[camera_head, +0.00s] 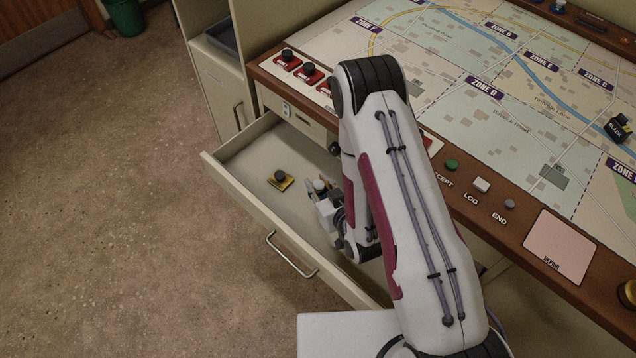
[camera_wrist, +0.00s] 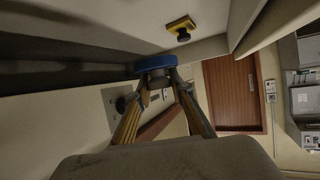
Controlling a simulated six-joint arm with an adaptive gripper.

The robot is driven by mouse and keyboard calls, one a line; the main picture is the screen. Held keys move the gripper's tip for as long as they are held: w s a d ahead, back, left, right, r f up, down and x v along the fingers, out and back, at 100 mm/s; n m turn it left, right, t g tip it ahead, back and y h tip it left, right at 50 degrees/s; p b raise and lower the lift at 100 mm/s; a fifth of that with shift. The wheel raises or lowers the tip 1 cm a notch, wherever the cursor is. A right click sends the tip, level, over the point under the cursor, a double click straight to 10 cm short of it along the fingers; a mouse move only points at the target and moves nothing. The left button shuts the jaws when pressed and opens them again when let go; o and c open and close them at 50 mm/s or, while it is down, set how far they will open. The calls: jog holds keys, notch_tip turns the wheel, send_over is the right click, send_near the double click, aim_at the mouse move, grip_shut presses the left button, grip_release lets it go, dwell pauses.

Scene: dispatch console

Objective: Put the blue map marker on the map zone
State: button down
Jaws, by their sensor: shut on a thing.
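My gripper (camera_head: 318,190) is down inside the open drawer (camera_head: 240,158) below the console's edge. In the wrist view, my gripper (camera_wrist: 160,88) is shut on the blue map marker (camera_wrist: 155,63), whose blue disc shows beyond the fingertips. I cannot tell whether the marker touches the drawer floor. In the head view the marker is mostly hidden by the fingers. The map (camera_head: 440,125) lies on the console top, with several labelled zones, among them Zone G (camera_head: 484,88) and Zone E (camera_head: 540,62).
A yellow marker (camera_head: 280,180) with a dark knob stands in the drawer left of my gripper; the wrist view shows it too (camera_wrist: 181,25). Console buttons (camera_head: 481,185) line the front edge. My arm covers part of the map.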

jog(key=w+a+r+n+g+y, duration=0.1)
jog(key=w+a+r, duration=0.2)
jog(key=w+r, duration=0.4)
jog(key=w+a+r+n+y, duration=0.15)
jog(key=w+a+r, duration=0.3)
jog(key=r, duration=0.55)
jog(key=w+d+r, duration=1.1)
jog(key=w+r, duration=0.2)
jog(key=r, duration=0.1)
jog(key=d+f+m+t+h, duration=0.1)
jog(key=d+m+h, duration=0.1)
jog(key=d, duration=0.9)
jog(key=d+f+m+t+h, duration=0.1)
jog(key=d+f+m+h, duration=0.1)
jog(key=d, duration=1)
jog(key=shift+f+m+h, duration=0.25)
jog(key=shift+m+h, duration=0.5)
jog(key=shift+f, duration=3.15)
